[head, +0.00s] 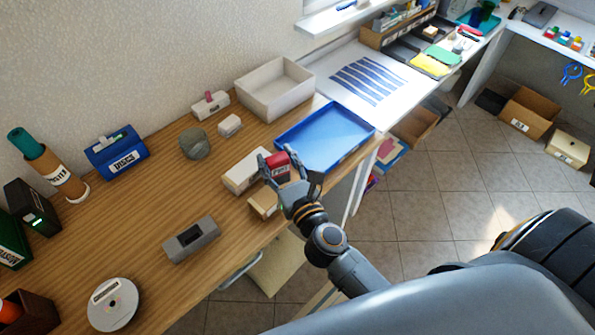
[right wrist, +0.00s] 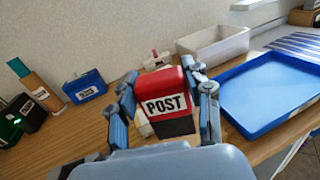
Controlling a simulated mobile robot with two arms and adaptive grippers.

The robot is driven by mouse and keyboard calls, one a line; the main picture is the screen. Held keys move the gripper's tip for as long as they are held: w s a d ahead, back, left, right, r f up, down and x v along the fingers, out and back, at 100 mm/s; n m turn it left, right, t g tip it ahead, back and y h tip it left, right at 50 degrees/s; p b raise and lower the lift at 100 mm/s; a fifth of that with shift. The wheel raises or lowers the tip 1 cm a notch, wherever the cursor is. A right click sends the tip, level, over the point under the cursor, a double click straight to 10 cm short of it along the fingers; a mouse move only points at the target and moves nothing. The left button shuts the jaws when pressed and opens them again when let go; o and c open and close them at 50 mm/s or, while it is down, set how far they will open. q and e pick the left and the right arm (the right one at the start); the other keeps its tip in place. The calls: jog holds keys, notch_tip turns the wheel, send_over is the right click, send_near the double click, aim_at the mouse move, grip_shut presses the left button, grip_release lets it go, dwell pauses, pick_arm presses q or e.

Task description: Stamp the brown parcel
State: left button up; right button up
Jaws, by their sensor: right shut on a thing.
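A red stamp marked POST (head: 279,166) is held in my right gripper (head: 288,172), whose fingers are shut on its sides. The stamp also shows in the right wrist view (right wrist: 168,98), upright with its dark base downward, between the fingers (right wrist: 166,92). A tan-brown box (head: 263,206), likely the brown parcel, lies at the table's front edge, just below and left of the gripper and partly hidden by it. A paler, cream box (head: 243,172) lies behind it. Whether the stamp touches either box is not clear. My left gripper is not in view.
A blue tray (head: 325,134) lies right of the gripper, with a white bin (head: 275,88) behind it. A grey block with a slot (head: 191,239) and a disc (head: 113,304) lie to the left. The wooden table (head: 135,225) has free room between them.

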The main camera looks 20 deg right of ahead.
jog(key=shift+w+a, duration=0.2)
jog(key=shift+w, duration=0.9)
jog(key=shift+f+b, duration=0.4)
notch_tip(320, 180, down, 4)
jog(key=b, duration=0.4)
jog(key=shift+f, duration=0.15)
jog(key=shift+f+b, duration=0.4)
jog(key=shift+b, duration=0.25)
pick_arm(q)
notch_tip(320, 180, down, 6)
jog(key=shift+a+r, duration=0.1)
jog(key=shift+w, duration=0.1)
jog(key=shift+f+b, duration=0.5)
pick_arm(e)
jog(key=shift+f, duration=0.6)
jog(key=shift+s+f, duration=0.15)
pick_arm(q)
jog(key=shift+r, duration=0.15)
